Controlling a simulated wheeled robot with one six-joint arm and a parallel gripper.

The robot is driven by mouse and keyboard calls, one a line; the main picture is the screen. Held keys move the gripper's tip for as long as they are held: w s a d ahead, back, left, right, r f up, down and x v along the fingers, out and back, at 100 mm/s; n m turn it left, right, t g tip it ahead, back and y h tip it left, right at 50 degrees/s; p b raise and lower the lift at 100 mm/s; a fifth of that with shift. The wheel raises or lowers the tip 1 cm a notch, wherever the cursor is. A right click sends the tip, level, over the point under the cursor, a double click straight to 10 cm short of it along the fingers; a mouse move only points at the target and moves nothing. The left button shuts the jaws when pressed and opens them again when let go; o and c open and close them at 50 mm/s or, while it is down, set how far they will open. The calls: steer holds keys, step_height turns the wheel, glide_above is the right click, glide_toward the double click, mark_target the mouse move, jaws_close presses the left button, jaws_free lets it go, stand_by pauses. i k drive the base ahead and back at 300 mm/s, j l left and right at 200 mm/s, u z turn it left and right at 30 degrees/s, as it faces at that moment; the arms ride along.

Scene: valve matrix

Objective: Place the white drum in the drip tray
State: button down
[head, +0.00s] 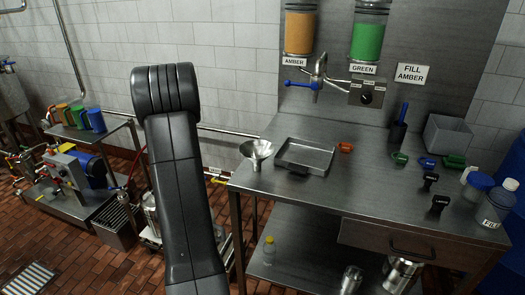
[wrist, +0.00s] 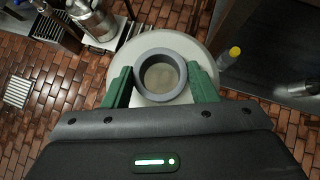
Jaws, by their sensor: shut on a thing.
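In the wrist view the white drum (wrist: 200,52) is seen from above, with a grey ring-shaped neck (wrist: 160,58) around a pale opening. My gripper (wrist: 160,78) has its green fingers closed on either side of this neck. The drum and my gripper are hidden in the head view, where my dark arm stands in front. A shallow steel tray (head: 304,168) lies empty on the steel table. A dark slatted box (head: 116,228) stands on the floor at left. I cannot tell which of these is the drip tray.
A steel funnel (head: 257,152) stands left of the steel tray. A steel can (wrist: 92,20) sits on a pale platform near the drum. A yellow-capped bottle (wrist: 228,57) is on the table's lower shelf, right of the drum. Open brick floor (wrist: 30,125) lies left.

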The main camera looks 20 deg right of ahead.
mark_target(303, 160)
steer(key=i+j+u, duration=0.2)
steer(key=u, duration=0.2)
steer(key=i+j+u, duration=0.15)
steer(key=i+u, duration=0.15)
steer(key=u, duration=0.15)
steer(key=i+u, duration=0.25)
steer(key=u, duration=0.15)
steer(key=i+j, duration=0.15)
steer(key=i, duration=0.65)
steer(key=i+z, duration=0.15)
steer(key=z, duration=0.2)
steer(key=i+z, duration=0.15)
steer(key=z, duration=0.2)
steer(key=i+j+z, duration=0.15)
steer(key=z, duration=0.2)
steer(key=i+z, duration=0.1)
steer(key=z, duration=0.35)
steer(key=i+z, duration=0.15)
steer(key=z, duration=0.25)
steer(key=i+z, duration=0.1)
steer(key=z, duration=0.35)
steer(key=i+j+z, duration=0.1)
steer(key=z, duration=0.35)
steer(key=i+j+z, duration=0.2)
steer(key=z, duration=0.25)
steer(key=i, duration=0.1)
